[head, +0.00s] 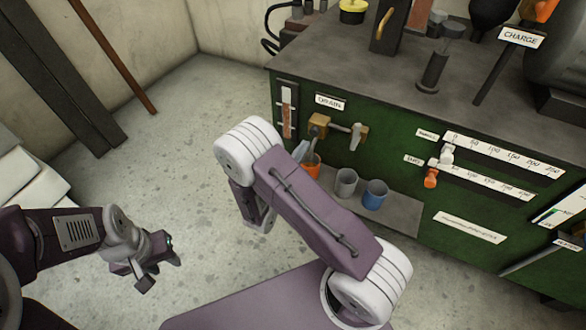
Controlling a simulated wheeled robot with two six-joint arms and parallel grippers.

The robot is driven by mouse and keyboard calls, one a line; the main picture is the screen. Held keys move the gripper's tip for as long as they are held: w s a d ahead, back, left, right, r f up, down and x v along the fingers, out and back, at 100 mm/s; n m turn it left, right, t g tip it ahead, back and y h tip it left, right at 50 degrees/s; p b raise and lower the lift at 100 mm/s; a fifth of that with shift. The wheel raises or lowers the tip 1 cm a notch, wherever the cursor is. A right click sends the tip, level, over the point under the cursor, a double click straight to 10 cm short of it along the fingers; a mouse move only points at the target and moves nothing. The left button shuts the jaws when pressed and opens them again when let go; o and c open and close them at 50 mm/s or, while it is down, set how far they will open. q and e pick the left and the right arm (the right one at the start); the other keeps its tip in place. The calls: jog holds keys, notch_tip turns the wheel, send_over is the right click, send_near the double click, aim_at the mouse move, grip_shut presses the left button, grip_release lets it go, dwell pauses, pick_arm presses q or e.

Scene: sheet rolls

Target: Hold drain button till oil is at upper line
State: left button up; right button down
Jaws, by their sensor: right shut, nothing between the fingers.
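A narrow upright gauge (287,110) sits at the left end of the green cabinet front. It is pale at the top and brown below; its marked lines are too small to read. To its right is the DRAIN label (331,101). Below the label are a brass-coloured fitting (318,121) and a grey fitting (355,136); I cannot make out a separate button. My left gripper (158,268) is open and empty over the floor at lower left, well away from the cabinet.
An orange cup (311,167), a grey cup (346,182) and a blue cup (375,194) stand on a low ledge (405,212) under the fittings. Sliders with white scales are at right.

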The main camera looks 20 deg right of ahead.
jog(key=p+v, duration=0.1)
jog(key=v, duration=0.6)
jog(key=shift+a+f+p, duration=0.25)
jog(key=shift+a+p, duration=0.05)
jog(key=shift+a, duration=0.05)
